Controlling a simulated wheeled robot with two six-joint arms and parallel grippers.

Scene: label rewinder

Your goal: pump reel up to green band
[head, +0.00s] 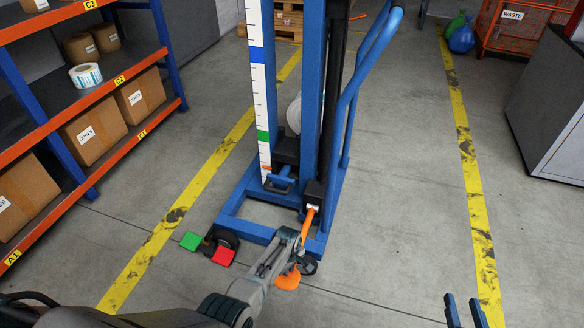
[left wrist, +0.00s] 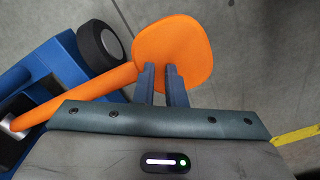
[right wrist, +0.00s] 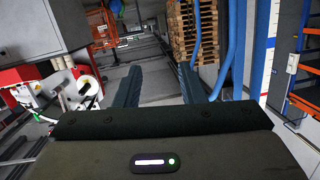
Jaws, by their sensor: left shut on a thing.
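A blue lifter (head: 312,70) stands in the aisle with a white scale (head: 258,95) on its mast. The scale carries a green band (head: 263,137) and a blue band higher up. A small orange mark (head: 266,168) sits below the green band. A white reel (head: 294,113) shows partly behind the mast. My left gripper (left wrist: 165,72) is shut on the orange pump lever (head: 309,219), at its broad paddle (left wrist: 175,50). My arm hides part of the lever in the head view. My right gripper (head: 464,312) is open and empty, well right of the lifter.
A green pedal (head: 190,241) and a red pedal (head: 223,256) stick out at the lifter's base. An orange-edged shelf (head: 110,88) with boxes stands left. A grey cabinet (head: 550,110) stands right. The floor between the lifter and right yellow line is clear.

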